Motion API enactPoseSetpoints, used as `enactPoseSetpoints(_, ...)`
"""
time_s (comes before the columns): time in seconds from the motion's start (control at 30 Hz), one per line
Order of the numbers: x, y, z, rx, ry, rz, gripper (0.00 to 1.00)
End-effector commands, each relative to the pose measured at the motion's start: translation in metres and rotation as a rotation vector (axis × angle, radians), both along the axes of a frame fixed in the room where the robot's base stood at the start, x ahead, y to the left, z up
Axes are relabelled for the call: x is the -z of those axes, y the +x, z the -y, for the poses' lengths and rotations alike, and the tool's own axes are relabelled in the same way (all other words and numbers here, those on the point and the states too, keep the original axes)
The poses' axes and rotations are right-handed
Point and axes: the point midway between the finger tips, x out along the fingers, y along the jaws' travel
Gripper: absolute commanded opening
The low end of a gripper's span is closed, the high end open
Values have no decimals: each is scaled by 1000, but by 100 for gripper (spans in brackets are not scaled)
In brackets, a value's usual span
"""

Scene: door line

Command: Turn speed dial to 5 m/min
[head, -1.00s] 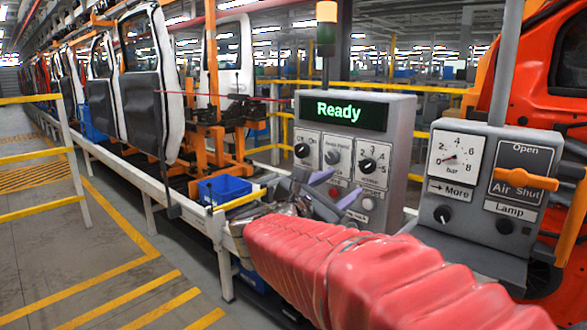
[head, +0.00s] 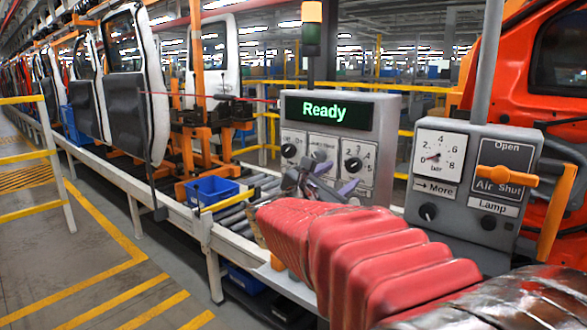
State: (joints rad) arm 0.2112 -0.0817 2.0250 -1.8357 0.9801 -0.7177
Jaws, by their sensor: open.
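The speed dial (head: 353,164) is a black knob on a white numbered plate, at the right of the grey control panel's face in the head view. The plate's digits are small, and I cannot tell which one the knob points to. My gripper (head: 334,178) is in front of the panel, with its two purple-tipped fingers apart and nothing between them. The fingers show just left of and below the dial and hide the lower middle of the panel. I cannot tell how far the fingertips are from the panel. The display (head: 328,111) reads "Ready".
Another black knob (head: 289,151) sits at the panel's left. A pressure box (head: 470,190) with a gauge and an orange Air Shut handle (head: 507,177) stands to the right. A blue bin (head: 212,190) and a roller conveyor (head: 240,217) are at left. An orange vehicle body is behind.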

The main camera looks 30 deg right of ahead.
Motion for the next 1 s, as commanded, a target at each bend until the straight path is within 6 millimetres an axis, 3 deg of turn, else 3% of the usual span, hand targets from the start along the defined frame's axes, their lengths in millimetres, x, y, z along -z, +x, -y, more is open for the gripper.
enactPoseSetpoints(0.43, 0, 26, 58, 1, 0, 0, 51)
enactPoseSetpoints(0.83, 0, 30, 65, -1, 0, 0, 51)
enactPoseSetpoints(1.0, 0, 30, 64, -1, 0, 0, 40)
